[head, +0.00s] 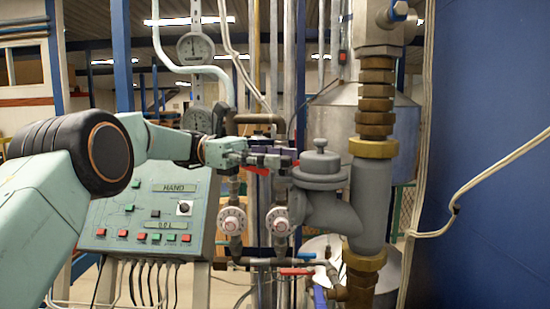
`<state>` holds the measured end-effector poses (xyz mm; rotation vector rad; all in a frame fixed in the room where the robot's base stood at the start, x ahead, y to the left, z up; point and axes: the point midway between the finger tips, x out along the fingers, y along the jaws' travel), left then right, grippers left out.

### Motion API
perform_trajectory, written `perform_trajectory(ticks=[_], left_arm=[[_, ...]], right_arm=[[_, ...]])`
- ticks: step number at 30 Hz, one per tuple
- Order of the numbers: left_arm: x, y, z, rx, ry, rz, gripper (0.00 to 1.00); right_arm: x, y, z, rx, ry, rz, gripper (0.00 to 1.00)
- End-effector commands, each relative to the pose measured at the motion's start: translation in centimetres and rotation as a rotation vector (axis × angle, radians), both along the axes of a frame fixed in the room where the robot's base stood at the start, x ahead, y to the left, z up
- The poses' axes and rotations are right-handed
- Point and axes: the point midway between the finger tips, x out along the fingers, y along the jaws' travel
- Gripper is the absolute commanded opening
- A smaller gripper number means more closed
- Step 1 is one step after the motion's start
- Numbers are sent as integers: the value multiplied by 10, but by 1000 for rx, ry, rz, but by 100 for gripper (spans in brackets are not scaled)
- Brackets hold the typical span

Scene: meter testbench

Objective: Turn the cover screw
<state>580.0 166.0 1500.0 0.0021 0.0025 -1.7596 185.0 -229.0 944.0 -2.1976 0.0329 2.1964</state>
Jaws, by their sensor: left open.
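A grey cast pipe fitting (352,215) stands right of centre, with a round stepped cover (320,165) on its angled branch. A small grey knob-like screw head (320,144) sits on top of the cover. My left gripper (285,158) reaches in from the left and is open. Its fingers point right, toward the cover, and look close to its left side. They appear empty, and I cannot tell whether they touch the cover. The screw head is in full view, slightly higher than the fingers. My right gripper is not in view.
A control panel (150,215) with coloured buttons stands behind my arm. Two round white dials (232,220) sit on pipes below the gripper. Red-handled (296,271) and other pipework lies lower. Brass fittings (373,148) rise at the right. A blue wall (500,230) closes the right side.

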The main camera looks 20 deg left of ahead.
Motion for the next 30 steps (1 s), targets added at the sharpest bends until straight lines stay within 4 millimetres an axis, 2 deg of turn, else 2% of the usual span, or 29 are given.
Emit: perform_trajectory(ticks=[7,19,24,30], left_arm=[[0,0,7,-1,-3,1,55],[0,-1,77,2,-5,0,55],[0,-1,92,2,-2,1,55],[0,-1,100,1,0,0,55]], right_arm=[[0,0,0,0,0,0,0],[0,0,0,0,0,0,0],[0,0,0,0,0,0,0],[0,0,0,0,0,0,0]])
